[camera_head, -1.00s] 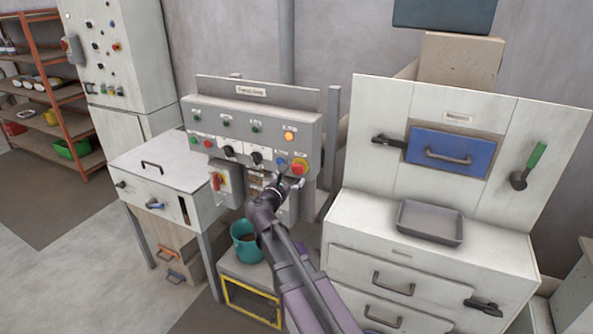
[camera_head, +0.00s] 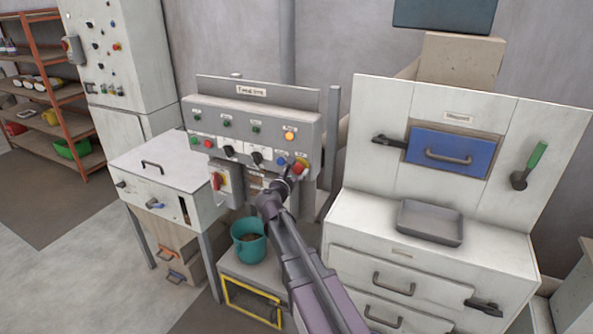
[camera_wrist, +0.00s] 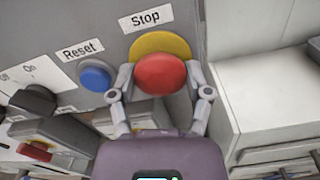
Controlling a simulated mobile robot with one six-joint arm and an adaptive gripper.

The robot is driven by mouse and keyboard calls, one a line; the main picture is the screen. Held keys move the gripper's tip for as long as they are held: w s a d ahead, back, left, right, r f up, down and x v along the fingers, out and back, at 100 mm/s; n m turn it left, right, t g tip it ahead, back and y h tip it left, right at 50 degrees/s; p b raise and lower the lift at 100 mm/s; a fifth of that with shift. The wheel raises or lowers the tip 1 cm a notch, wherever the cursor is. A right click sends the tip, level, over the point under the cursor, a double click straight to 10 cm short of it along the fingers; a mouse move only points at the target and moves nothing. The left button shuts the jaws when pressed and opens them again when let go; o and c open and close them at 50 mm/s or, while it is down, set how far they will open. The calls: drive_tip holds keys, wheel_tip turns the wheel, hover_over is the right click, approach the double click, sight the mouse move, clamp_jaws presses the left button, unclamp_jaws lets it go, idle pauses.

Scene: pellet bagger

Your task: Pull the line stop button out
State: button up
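The line stop button is a red mushroom head (camera_wrist: 161,78) on a yellow ring, under a "Stop" label in the wrist view. In the head view the red button (camera_head: 300,167) sits at the lower right of the grey control panel (camera_head: 308,130), partly covered by my gripper. My gripper (camera_wrist: 160,76) has one finger on each side of the red head, spread apart. Small gaps seem to show between fingertips and button; contact cannot be told. In the head view my gripper (camera_head: 291,172) is at the button.
A blue Reset button (camera_wrist: 94,77) is close to my left finger. A dark selector knob (camera_wrist: 34,102) is further left. A red-handled switch box (camera_head: 222,182) hangs below the panel. A teal bucket (camera_head: 248,243) stands beneath. A white drawer cabinet (camera_head: 345,235) is at right.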

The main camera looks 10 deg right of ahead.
drive_tip(key=c, duration=0.5)
drive_tip(key=shift+s+a, duration=0.3)
drive_tip(key=shift+s, duration=0.2)
clamp_jaws()
drive_tip(key=o, duration=1.4)
unclamp_jaws()
drive_tip(key=shift+v, duration=6.05)
drive_tip(key=shift+w, duration=0.1)
